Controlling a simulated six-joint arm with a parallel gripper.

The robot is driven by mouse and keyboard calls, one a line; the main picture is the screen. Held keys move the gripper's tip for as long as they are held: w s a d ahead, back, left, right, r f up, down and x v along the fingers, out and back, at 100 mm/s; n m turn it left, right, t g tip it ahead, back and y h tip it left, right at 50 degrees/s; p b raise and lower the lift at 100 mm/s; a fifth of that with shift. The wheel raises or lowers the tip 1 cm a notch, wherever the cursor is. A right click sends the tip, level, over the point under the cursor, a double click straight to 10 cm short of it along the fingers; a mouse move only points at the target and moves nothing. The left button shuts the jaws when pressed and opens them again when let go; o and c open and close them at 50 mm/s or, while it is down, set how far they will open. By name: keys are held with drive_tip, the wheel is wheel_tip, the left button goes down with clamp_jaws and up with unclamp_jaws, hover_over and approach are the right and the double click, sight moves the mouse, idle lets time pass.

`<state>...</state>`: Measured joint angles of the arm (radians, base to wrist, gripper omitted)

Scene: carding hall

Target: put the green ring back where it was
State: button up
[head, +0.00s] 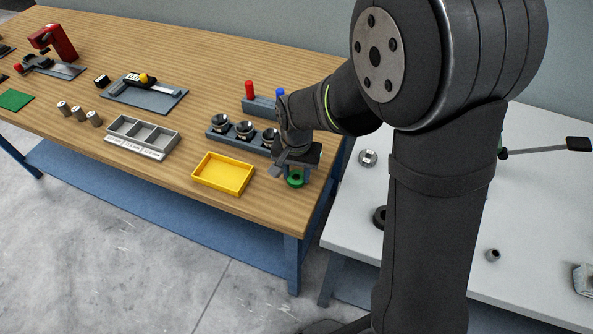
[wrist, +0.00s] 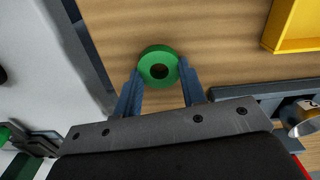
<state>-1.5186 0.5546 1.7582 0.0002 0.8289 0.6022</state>
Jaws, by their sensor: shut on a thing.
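The green ring (head: 296,179) is at the right end of the wooden workbench, just under my gripper (head: 291,172). In the wrist view the ring (wrist: 146,72) lies flat-side to the camera, its dark centre hole showing. The two blue fingertips of my gripper (wrist: 160,80) are shut on its near part, one on each side. Wood shows all around the ring. I cannot tell whether it touches the bench top or hangs slightly above it.
A yellow tray (head: 221,185) is left of the ring; a dark rack (head: 222,139) with several metal cups stands behind it. A holder (head: 259,106) with red and blue pegs is further back. A grey compartment tray (head: 121,143) is farther left. A white table (head: 350,215) adjoins at right.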

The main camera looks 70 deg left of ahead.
drive_tip(key=o, duration=1.1)
drive_tip(key=shift+f, duration=0.15)
drive_tip(key=shift+c, duration=0.2)
wheel_tip(320, 180, up, 12)
drive_tip(key=shift+r, duration=0.2)
drive_tip(key=shift+f, duration=0.1)
drive_tip(key=shift+f, duration=4.05)
